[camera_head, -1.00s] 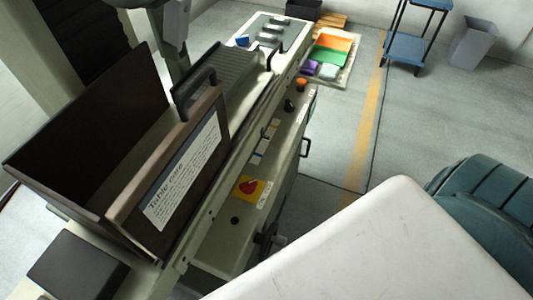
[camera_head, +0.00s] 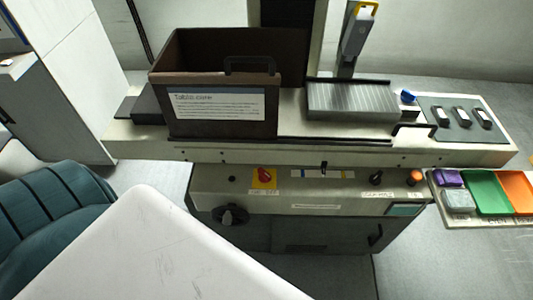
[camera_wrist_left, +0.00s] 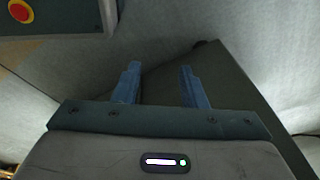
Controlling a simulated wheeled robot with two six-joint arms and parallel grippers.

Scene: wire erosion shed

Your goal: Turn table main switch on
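The likely main switch is a red rotary knob on a yellow plate (camera_head: 264,178), on the front panel of the machine (camera_head: 330,187) in the head view. Small labels sit below it, too small to read, and I cannot tell whether it is on or off. My left gripper (camera_wrist_left: 159,88) shows only in the left wrist view, with its two blue fingers apart and nothing between them. A red round button on yellow (camera_wrist_left: 20,11) sits at that view's top left; I cannot tell whether it is the same control. My right gripper is in neither view.
The front panel also has a black handwheel (camera_head: 231,215), a black knob (camera_head: 376,178) and an orange button (camera_head: 415,177). A brown box labelled "Table care" (camera_head: 219,128) stands on the machine table above the switch. Coloured trays (camera_head: 487,192) lie at the right.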

